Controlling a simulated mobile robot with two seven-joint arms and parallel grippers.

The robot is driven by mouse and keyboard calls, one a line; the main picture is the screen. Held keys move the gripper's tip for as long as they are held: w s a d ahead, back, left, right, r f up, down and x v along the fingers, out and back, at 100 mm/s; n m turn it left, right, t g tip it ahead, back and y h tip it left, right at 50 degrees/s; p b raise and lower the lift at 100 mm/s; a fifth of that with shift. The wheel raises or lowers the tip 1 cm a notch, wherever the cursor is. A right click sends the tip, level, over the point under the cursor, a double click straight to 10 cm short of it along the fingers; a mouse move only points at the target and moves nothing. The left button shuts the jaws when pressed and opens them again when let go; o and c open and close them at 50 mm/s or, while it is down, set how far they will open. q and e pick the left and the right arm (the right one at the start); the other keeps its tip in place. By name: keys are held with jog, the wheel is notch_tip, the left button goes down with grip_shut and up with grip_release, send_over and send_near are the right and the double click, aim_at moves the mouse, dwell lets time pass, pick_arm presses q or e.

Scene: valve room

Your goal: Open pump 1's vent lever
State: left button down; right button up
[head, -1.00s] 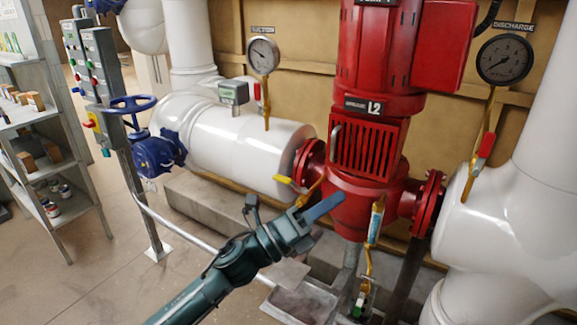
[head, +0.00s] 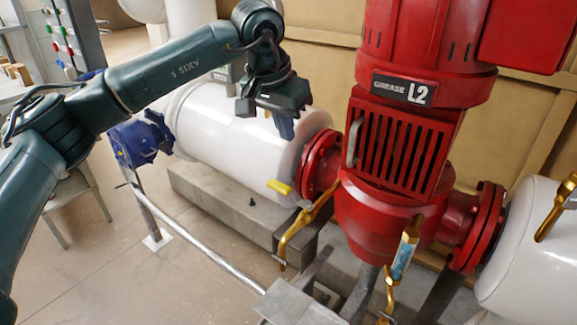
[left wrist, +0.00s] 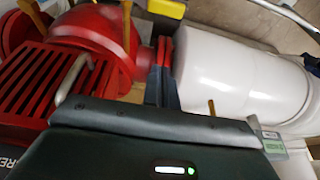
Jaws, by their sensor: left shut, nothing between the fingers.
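The red pump (head: 385,160) stands upright, with a grease label "L2" on it. A yellow lever (head: 279,187) sits on a brass pipe (head: 312,218) at the pump's left side, below the flange. It looks like the vent lever, but no label on it can be read. My left gripper (head: 284,122) is shut and empty, pointing down above and in front of the white pipe, higher in the picture than the lever. In the left wrist view its fingers (left wrist: 166,90) are together before the red flange; a yellow piece (left wrist: 166,8) shows at the top edge.
A brass valve with a blue-and-white tag (head: 404,250) hangs at the pump's front. A blue valve body (head: 140,140) is on the left end of the white pipe (head: 235,130). A grey rail (head: 200,245) crosses in front. The floor at lower left is clear.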

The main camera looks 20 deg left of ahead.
aim_at(290, 193)
pick_arm(q)
notch_tip(290, 193, down, 9)
jog(key=s+p, duration=0.1)
jog(key=shift+f, duration=0.2)
dwell(0.6)
dwell(0.4)
